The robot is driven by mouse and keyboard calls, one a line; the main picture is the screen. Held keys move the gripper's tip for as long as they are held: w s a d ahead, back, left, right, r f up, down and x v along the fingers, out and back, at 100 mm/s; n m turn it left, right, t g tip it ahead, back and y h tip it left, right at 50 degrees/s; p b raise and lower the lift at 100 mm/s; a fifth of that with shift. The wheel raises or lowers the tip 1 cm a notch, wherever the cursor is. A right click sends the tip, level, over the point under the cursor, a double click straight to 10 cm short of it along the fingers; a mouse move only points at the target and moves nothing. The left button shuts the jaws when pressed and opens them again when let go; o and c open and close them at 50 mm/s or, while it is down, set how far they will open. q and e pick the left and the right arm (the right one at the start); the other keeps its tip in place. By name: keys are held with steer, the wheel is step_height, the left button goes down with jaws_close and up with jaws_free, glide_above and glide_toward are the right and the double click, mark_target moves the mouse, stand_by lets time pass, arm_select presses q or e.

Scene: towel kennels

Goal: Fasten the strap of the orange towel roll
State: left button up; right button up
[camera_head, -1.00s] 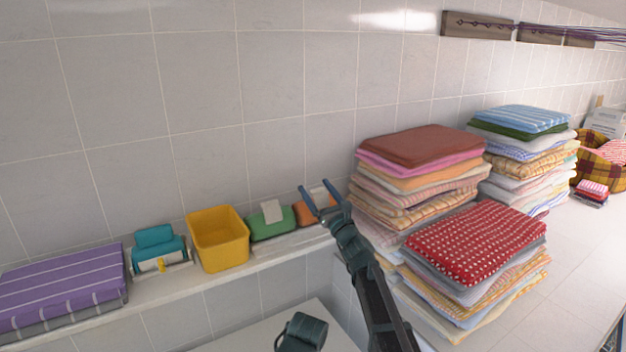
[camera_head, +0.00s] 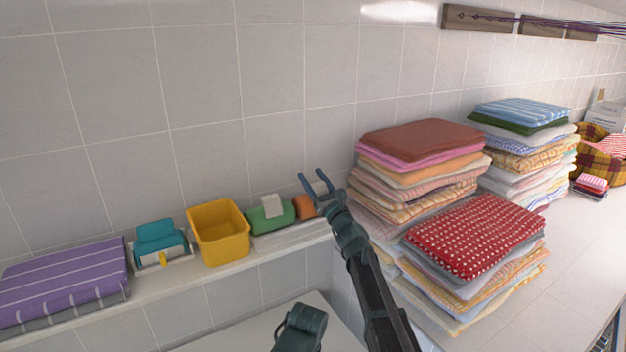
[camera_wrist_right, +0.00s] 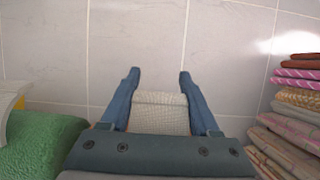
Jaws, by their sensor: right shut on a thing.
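The orange towel roll (camera_head: 305,207) sits at the right end of the narrow wall shelf, partly behind my right gripper. The orange roll is almost wholly hidden there behind the strap and the gripper body. I cannot see the strap's fastening spot. My left gripper is not in view.
A green towel roll (camera_head: 268,219) with a pale raised strap lies left of the orange one. Farther left are a yellow bin (camera_head: 220,250), a teal item (camera_head: 160,238) and purple striped towels (camera_head: 65,280). Tall towel stacks (camera_head: 420,170) stand close to the right of my right arm.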

steer(key=shift+c, duration=0.9)
steer(key=shift+w+a+r+g+h+p, duration=0.15)
steer(key=shift+g+h+p, duration=0.25)
steer(key=shift+p, duration=0.55)
steer(key=f+g+h+p, duration=0.1)
steer(key=p, duration=0.1)
steer(key=w+f+g+p, duration=0.1)
steer(key=g+p, duration=0.1)
steer(key=shift+a+f+h+p, duration=0.15)
steer(key=shift+a+h+p, duration=0.15)
steer(key=shift+a+h, duration=0.1)
steer(key=shift+w+f+g+h+p, duration=0.15)
steer(key=shift+f+g+h+p, duration=0.15)
steer(key=shift+f+g+p, duration=0.25)
steer(key=o, duration=1.4)
